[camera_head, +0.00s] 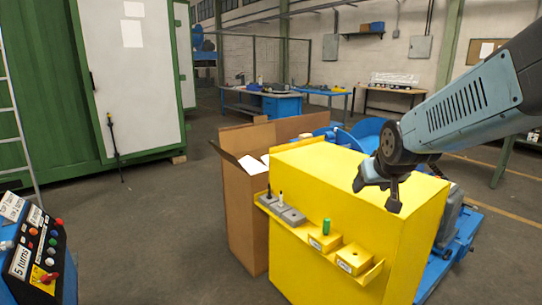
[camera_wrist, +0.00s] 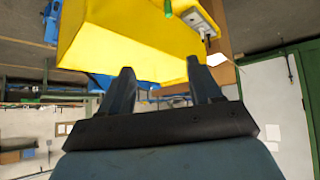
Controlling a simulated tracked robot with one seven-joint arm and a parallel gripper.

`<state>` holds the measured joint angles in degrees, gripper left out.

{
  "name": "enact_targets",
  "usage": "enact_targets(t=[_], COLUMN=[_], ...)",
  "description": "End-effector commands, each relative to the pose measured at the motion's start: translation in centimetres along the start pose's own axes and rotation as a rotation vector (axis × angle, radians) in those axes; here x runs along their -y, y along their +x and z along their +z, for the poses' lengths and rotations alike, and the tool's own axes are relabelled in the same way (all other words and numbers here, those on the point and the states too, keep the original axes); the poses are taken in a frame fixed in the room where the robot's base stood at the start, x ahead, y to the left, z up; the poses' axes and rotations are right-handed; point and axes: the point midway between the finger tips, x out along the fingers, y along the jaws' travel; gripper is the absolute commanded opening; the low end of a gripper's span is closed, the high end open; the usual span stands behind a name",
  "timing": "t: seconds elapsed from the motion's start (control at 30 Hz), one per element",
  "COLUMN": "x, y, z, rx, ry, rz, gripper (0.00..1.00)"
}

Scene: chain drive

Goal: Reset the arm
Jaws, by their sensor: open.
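My arm (camera_head: 470,95) reaches in from the right in the head view. My gripper (camera_head: 376,194) hangs in front of the upper right part of a yellow machine housing (camera_head: 340,205). It is open, with nothing between its fingers. In the wrist view my gripper (camera_wrist: 160,85) shows two dark fingers spread apart, with the yellow housing (camera_wrist: 125,40) beyond them.
A shelf on the housing carries a grey block (camera_head: 283,210), a green cylinder (camera_head: 326,227) and two yellow boxes (camera_head: 352,259). An open cardboard box (camera_head: 245,205) stands left of it. A control panel (camera_head: 38,245) is at lower left. Floor between them is clear.

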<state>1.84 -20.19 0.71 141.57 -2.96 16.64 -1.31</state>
Motion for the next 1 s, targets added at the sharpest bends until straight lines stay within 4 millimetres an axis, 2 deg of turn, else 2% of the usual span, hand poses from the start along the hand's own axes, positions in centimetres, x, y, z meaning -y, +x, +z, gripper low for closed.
enact_targets(t=[0.03, 0.3, 0.5, 0.7, 1.0], x=[0.1, 0.6, 1.0, 1.2, 1.2], y=[-1.6, -8.7, -12.8, -14.5, -14.7], z=[0.6, 5.0, 8.4, 10.1, 10.2], rx=[0.014, 0.127, 0.2, 0.236, 0.241], ry=[0.005, 0.033, 0.049, 0.055, 0.056], rz=[-0.001, -0.016, -0.03, -0.038, -0.039], gripper=[0.64, 0.64, 0.64, 0.64, 0.64])
